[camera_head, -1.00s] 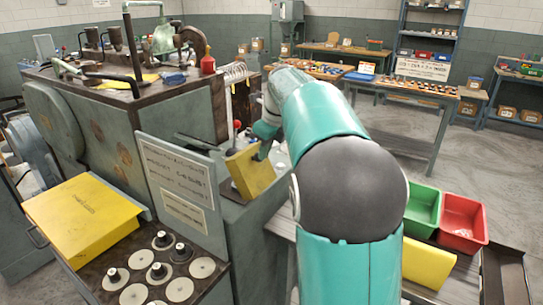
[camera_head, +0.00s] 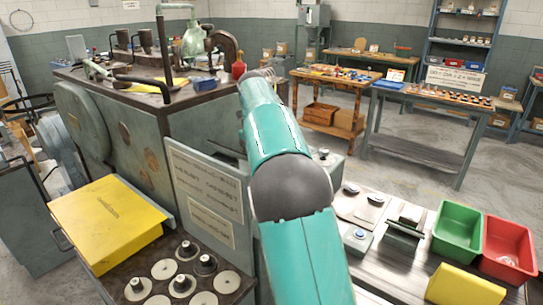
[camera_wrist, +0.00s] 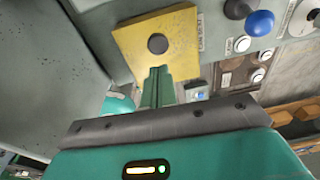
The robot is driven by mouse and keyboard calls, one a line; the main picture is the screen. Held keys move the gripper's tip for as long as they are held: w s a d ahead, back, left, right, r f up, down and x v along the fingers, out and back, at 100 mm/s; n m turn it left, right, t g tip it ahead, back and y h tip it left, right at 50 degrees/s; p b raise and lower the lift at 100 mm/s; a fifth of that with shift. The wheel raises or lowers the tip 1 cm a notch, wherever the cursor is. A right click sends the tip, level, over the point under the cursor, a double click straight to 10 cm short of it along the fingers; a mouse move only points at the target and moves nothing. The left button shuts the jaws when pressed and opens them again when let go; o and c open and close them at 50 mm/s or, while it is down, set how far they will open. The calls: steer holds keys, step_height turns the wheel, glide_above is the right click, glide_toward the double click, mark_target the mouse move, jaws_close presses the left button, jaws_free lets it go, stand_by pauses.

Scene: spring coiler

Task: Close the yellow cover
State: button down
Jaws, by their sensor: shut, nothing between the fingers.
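The yellow cover (camera_wrist: 180,28) is a square plate with a dark round knob (camera_wrist: 157,44) in its middle, seen in the wrist view against a grey machine face. My gripper (camera_wrist: 157,72) is shut and empty, its green fingertips overlapping the cover's lower edge just below the knob. I cannot tell whether they touch it. In the head view my teal arm hides both the cover and my gripper. How far the cover stands open cannot be told.
The grey machine (camera_head: 140,125) carries a sign (camera_head: 210,195). Blue (camera_wrist: 259,23) and white buttons sit right of the cover in the wrist view. A yellow box (camera_head: 107,215) stands left. Green (camera_head: 456,228) and red (camera_head: 508,250) bins stand right. The floor behind is open.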

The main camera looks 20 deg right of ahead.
steer(key=shift+w+a+f, duration=0.4)
steer(key=shift+w+f, duration=0.35)
steer(key=shift+f, duration=0.1)
steer(key=shift+w+a+f, duration=0.4)
steer(key=shift+w+f, duration=0.3)
steer(key=shift+f, duration=0.1)
steer(key=shift+f, duration=0.1)
steer(key=shift+w+r, duration=0.15)
steer(key=shift+r, duration=0.3)
step_height(320, 180, up, 7)
steer(key=shift+a, duration=0.25)
